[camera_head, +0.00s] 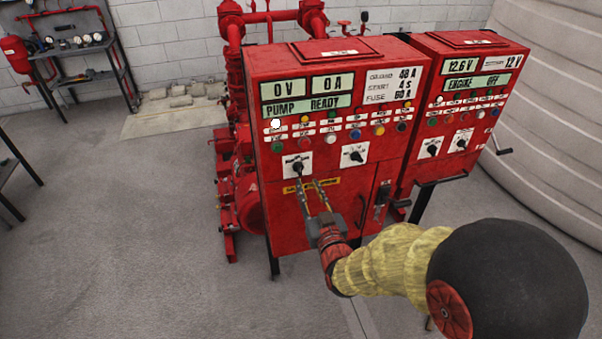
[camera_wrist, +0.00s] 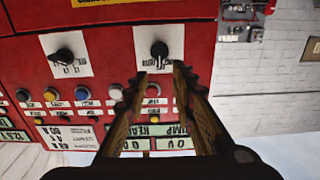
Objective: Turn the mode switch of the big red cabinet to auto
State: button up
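The big red cabinet (camera_head: 333,225) stands in the middle of the head view. It carries two black rotary knobs on white plates: a left one (camera_head: 297,167) and a right one (camera_head: 355,155). Their labels are too small to read, so I cannot tell which is the mode switch by label. My gripper (camera_head: 308,182) is open and empty in front of the left knob. In the wrist view, which shows the panel upside down, this knob (camera_wrist: 159,50) lies just beyond and between my open fingertips (camera_wrist: 160,74). The other knob (camera_wrist: 64,56) is to its left.
A second red cabinet (camera_head: 462,115) with its own knobs stands at the right. Coloured buttons and lamps (camera_head: 331,139) and displays are on the panel above the knobs. A lever handle (camera_head: 382,198) sits lower right. Red pump piping is behind; the floor at left (camera_head: 120,250) is clear.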

aim_at(300, 168)
jog(key=b+x, duration=0.1)
jog(key=x, duration=0.6)
jog(key=shift+w+f, duration=0.1)
jog(key=shift+w, duration=0.2)
grip_shut()
dwell(0.4)
